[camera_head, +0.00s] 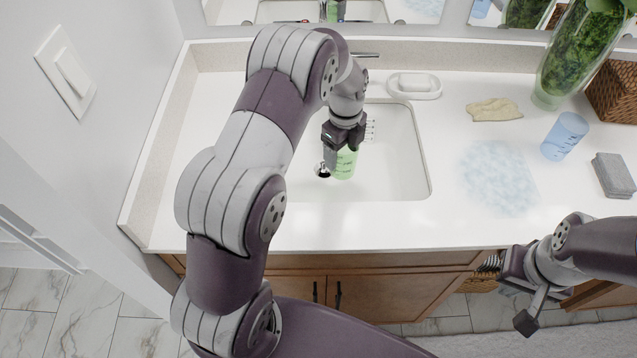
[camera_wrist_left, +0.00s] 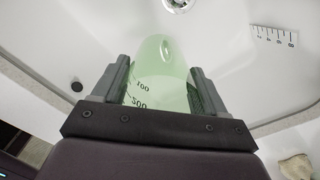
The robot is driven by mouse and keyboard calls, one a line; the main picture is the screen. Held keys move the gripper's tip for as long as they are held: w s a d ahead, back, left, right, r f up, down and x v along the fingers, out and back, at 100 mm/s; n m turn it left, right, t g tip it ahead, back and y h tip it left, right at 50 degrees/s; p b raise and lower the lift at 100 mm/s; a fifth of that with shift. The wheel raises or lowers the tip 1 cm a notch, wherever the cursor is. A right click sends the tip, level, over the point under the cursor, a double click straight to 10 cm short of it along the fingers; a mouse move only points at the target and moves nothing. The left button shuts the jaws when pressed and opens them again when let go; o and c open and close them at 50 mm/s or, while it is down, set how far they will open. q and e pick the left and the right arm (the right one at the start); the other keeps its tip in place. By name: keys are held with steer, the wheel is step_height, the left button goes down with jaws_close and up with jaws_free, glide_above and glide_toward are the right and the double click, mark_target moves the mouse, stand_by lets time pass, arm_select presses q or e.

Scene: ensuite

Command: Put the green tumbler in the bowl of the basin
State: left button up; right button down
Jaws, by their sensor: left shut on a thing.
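The green tumbler (camera_head: 344,163) is translucent with dark measuring marks. My left gripper (camera_head: 340,148) is shut on it and holds it over the bowl of the basin (camera_head: 395,175). The tumbler (camera_wrist_left: 160,80) also shows between the two fingers in the left wrist view, with the basin's white inside (camera_wrist_left: 225,40) and drain behind it. I cannot tell whether the tumbler touches the basin's floor. My right gripper (camera_head: 525,305) is in front of the counter at the lower right, away from the basin; its fingers are not clear.
A soap dish (camera_head: 414,92) stands behind the basin. To the right are a beige cloth (camera_head: 494,110), a blue tumbler (camera_head: 564,137), a grey sponge block (camera_head: 613,175), a glass vase (camera_head: 575,55) and a wicker basket (camera_head: 612,92). A wall closes the left side.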

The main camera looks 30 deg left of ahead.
arm_select(q)
steer(key=shift+s+a+f+p, duration=0.15)
steer(key=shift+s+a+f, duration=0.8)
steer(key=shift+f, duration=0.45)
steer(key=shift+s+a+f+p, duration=0.2)
steer(key=shift+s+a+f, duration=0.5)
steer(key=shift+s+f, duration=0.55)
steer(key=shift+s+a+f+p, duration=0.15)
steer(key=shift+s+a+f, duration=0.7)
steer(key=shift+f, duration=0.7)
steer(key=shift+f, duration=0.1)
steer(key=o, duration=1.1)
steer(key=shift+c, duration=0.2)
